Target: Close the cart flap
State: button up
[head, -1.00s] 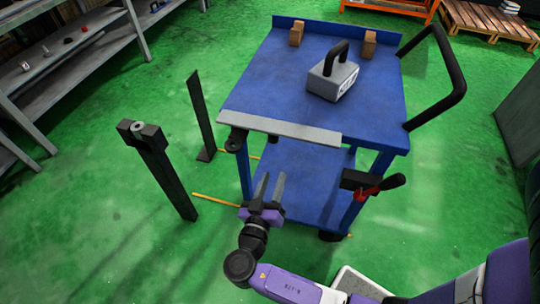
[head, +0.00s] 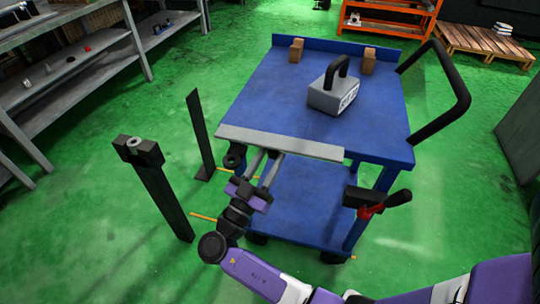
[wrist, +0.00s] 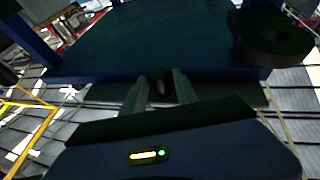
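The blue cart (head: 330,105) stands ahead of me, and a pale grey flap (head: 285,144) runs along the near edge of its top. A black ring-shaped part (head: 235,158) is at the flap's left end, and a black latch with a red-and-black handle (head: 370,203) is on the cart's near right side. My gripper (head: 267,160) is below the left half of the flap, with its fingertips close to the flap's lower edge; contact cannot be told. The fingers show apart and empty in the wrist view (wrist: 160,88), facing the cart's dark underside.
A grey weight (head: 335,95) with a black handle and two brown blocks (head: 296,50) are on the cart top. Two dark posts (head: 160,190) stand left of the cart. Green floor is clear around them. A black push handle (head: 460,90) juts out right.

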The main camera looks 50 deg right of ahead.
jog(key=shift+d+r, duration=0.1)
jog(key=shift+d, duration=0.15)
grip_shut()
jog(key=shift+r, duration=0.1)
